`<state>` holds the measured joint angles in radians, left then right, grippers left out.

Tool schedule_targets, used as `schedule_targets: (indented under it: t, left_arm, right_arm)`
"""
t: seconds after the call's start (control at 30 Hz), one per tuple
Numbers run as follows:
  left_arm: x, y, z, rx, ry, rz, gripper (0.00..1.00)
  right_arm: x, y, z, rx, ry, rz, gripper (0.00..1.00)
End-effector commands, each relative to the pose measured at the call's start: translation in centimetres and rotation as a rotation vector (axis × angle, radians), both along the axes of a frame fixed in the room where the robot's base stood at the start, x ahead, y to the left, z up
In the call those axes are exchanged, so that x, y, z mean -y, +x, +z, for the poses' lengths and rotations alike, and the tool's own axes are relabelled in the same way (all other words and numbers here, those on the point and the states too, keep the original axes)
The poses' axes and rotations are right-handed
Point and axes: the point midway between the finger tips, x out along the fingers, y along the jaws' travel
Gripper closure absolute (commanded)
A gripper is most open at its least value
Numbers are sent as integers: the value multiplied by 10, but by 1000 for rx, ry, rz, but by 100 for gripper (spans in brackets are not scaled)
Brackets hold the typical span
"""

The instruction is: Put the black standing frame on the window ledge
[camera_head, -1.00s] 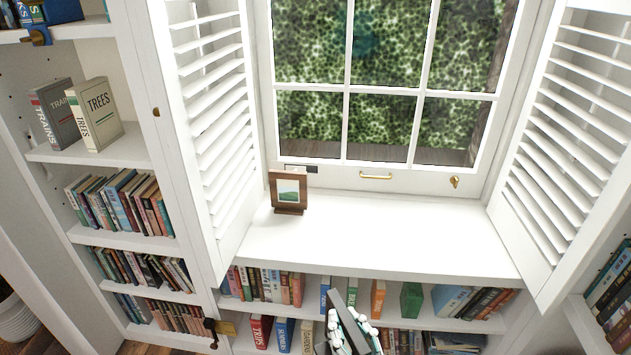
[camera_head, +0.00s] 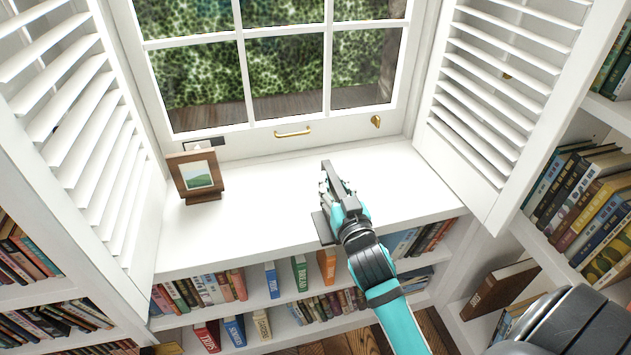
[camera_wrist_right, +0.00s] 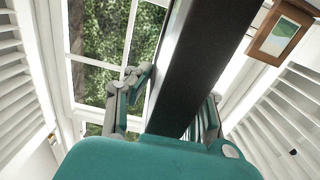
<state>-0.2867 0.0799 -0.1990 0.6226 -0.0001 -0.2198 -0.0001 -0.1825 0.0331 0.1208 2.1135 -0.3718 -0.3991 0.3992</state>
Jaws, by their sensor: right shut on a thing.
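The window ledge (camera_head: 280,215) is a white board below the window. My right gripper (camera_head: 335,192) reaches over the ledge from the lower right, shut on the black standing frame (camera_head: 323,229). The frame is seen nearly edge-on, partly hidden by the fingers. In the right wrist view the frame (camera_wrist_right: 196,65) is a long dark slab running up between the two fingers (camera_wrist_right: 168,105). I cannot tell whether it touches the ledge. My left gripper is not in view.
A brown picture frame (camera_head: 197,175) stands at the ledge's left end and also shows in the wrist view (camera_wrist_right: 279,35). White shutters (camera_head: 75,135) (camera_head: 495,90) flank the ledge. The ledge between the brown frame and my gripper is clear. Bookshelves lie below and at the right.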

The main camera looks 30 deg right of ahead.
Motion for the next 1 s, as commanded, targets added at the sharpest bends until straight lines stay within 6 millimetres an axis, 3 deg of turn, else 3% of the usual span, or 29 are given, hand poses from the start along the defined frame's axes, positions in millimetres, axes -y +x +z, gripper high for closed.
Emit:
schedule_targets:
  t: [0.1, 0.27, 0.5, 0.6, 0.8, 1.0]
  left_arm:
    - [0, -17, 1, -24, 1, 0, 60]
    - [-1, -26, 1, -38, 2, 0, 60]
    - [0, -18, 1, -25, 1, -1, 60]
    - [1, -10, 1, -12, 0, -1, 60]
    - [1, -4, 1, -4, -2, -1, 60]
    - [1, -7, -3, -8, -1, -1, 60]
  right_arm:
    - [10, 23, 1, 5, -1, -2, 100]
    - [25, 64, -3, 3, -1, -2, 100]
    - [46, 120, -9, 4, -1, -1, 100]
    - [52, 135, -12, 3, -1, -1, 100]
    - [56, 145, -17, 1, 2, -1, 100]
    - [56, 145, -44, -1, 3, -2, 100]
